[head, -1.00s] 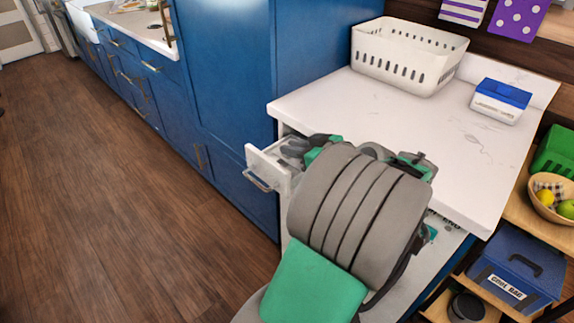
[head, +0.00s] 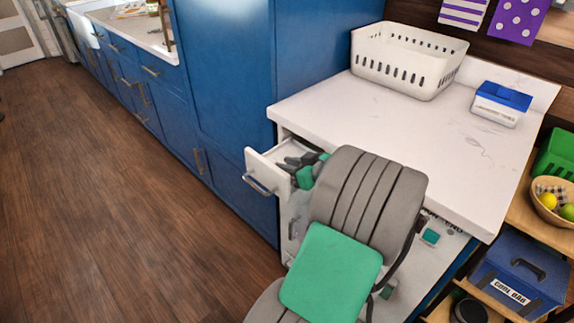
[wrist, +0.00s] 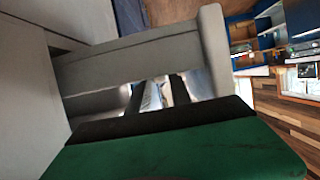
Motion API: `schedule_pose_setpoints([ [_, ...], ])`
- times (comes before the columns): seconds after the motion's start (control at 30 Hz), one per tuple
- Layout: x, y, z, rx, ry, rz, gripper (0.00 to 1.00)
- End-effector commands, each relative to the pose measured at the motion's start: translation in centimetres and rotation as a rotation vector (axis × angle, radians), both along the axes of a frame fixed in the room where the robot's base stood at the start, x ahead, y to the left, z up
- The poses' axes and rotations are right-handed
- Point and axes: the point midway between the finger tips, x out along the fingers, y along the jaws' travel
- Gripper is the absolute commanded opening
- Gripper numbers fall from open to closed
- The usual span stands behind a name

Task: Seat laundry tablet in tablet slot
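The open white drawer (head: 262,172) juts from the left of the white-topped unit. My gripper (head: 297,160) reaches over it from the right, with its dark fingers inside the drawer outline. My own arm hides part of the drawer. In the wrist view the two dark fingers of my gripper (wrist: 158,95) are apart and point down past the pale drawer walls (wrist: 130,62). A bright, bluish-white patch shows between and beside them, and I cannot tell whether anything is held. I cannot make out the laundry tablet or the tablet slot in either view.
The white countertop (head: 400,130) holds a white slotted basket (head: 408,65) and a blue-lidded white box (head: 500,103). A tall blue cabinet (head: 225,100) stands left of the drawer. Shelves at right hold a fruit bowl and a blue case (head: 515,275). The wooden floor at left is clear.

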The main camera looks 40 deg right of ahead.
Motion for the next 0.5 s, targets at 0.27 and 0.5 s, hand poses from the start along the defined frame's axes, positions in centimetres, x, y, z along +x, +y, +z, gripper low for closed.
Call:
schedule_pose_setpoints([
  [0.27, 0.0, 0.0, 0.04, 0.0, 0.0, 0.0, 0.39],
  [0.5, -0.71, -0.14, 0.66, 0.0, 0.0, -0.003, 0.39],
])
